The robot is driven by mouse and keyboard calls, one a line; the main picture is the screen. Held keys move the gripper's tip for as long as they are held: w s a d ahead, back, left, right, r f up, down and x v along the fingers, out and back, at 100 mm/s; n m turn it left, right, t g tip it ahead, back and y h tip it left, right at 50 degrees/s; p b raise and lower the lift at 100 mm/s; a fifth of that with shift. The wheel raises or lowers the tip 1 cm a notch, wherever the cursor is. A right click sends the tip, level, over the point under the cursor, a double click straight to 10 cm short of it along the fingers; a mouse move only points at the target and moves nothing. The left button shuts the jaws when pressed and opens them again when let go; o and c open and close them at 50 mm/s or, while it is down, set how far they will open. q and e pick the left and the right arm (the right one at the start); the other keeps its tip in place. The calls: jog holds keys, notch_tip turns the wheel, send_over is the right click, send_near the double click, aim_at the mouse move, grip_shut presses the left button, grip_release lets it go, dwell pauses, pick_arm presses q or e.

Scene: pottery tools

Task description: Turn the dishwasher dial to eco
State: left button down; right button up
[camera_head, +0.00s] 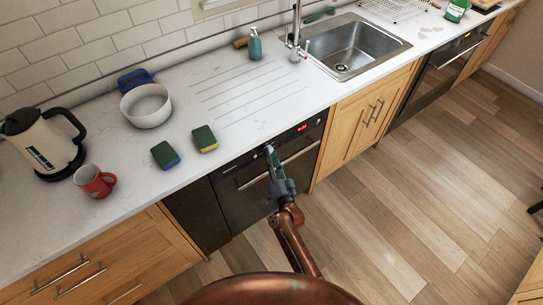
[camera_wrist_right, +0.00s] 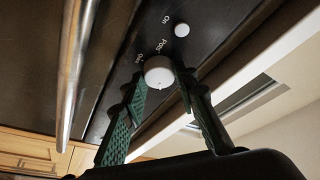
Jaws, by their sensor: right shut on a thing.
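The dishwasher (camera_head: 262,168) is the dark-fronted appliance under the counter, with a red display (camera_head: 302,127) on its top panel. The white round dial (camera_wrist_right: 158,69) sits on the dark panel in the right wrist view; in the head view my gripper hides it. My right gripper (camera_head: 269,150) is at the panel; its green ridged fingers (camera_wrist_right: 161,82) are shut on the dial, one on each side. Small white labels are printed beside the dial; one seems to read "Pots", and I see no legible "eco". A white button (camera_wrist_right: 182,30) marked "On" is beside it. My left gripper is not in view.
A metal handle bar (camera_wrist_right: 77,75) runs along the dishwasher front near the dial. On the counter above stand a kettle (camera_head: 40,138), a red mug (camera_head: 95,181), a white bowl (camera_head: 146,106) and two sponges (camera_head: 204,138). The floor in front is clear.

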jog(key=shift+w+d+r, duration=0.1)
jog(key=shift+r, duration=0.05)
jog(key=o, duration=1.1)
jog(key=shift+o, duration=0.3)
jog(key=v, duration=1.2)
